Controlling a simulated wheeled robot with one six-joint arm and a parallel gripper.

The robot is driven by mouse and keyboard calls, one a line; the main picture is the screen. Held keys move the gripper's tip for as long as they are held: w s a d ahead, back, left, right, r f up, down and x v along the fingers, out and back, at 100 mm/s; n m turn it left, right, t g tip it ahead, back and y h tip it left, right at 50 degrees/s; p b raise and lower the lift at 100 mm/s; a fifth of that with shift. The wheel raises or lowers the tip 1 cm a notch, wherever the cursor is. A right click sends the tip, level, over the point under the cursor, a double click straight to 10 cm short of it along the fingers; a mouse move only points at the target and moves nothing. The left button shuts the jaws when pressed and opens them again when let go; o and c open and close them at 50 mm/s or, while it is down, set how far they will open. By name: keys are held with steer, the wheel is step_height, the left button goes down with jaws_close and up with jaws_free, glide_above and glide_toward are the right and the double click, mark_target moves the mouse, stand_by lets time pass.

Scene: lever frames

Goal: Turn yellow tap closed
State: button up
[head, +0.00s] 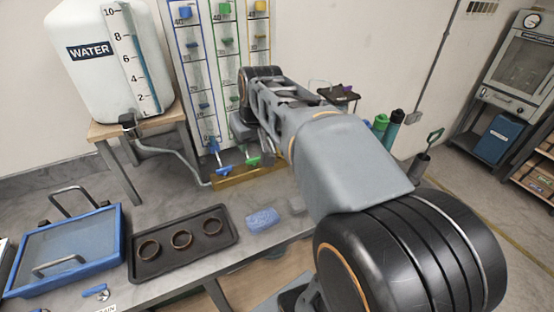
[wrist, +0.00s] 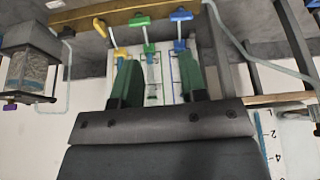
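The yellow tap (wrist: 103,32) shows in the wrist view at upper left, its lever slanted. Beside it are the green tap (wrist: 144,34) and the blue tap (wrist: 181,28). In the head view the green tap (head: 251,161) and blue tap (head: 222,155) show low on the panel, while my arm hides the yellow tap. My gripper (wrist: 157,70) is open, its two green-padded fingers apart and nothing held between them. The left finger in the wrist view lies close to the yellow tap's body; I cannot tell whether they touch.
The gauge panel (head: 193,70) stands against the wall above a wooden bar (head: 230,181). A water tank (head: 105,75) on a stand is at left. A dark tray (head: 150,265) with rings, a blue sponge (head: 262,220) and a blue-framed box (head: 70,245) lie on the bench.

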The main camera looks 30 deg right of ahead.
steer(key=b, duration=0.8)
glide_toward(280, 152)
steer(key=shift+m, duration=0.4)
steer(key=x, duration=0.2)
steer(key=b+x, duration=0.1)
steer(key=x, duration=0.4)
steer(key=shift+w+d+f, duration=0.15)
steer(key=shift+w+d, duration=0.2)
steer(key=shift+w, duration=0.2)
steer(key=shift+b+x, duration=0.3)
steer(key=shift+x, duration=0.6)
jaws_close()
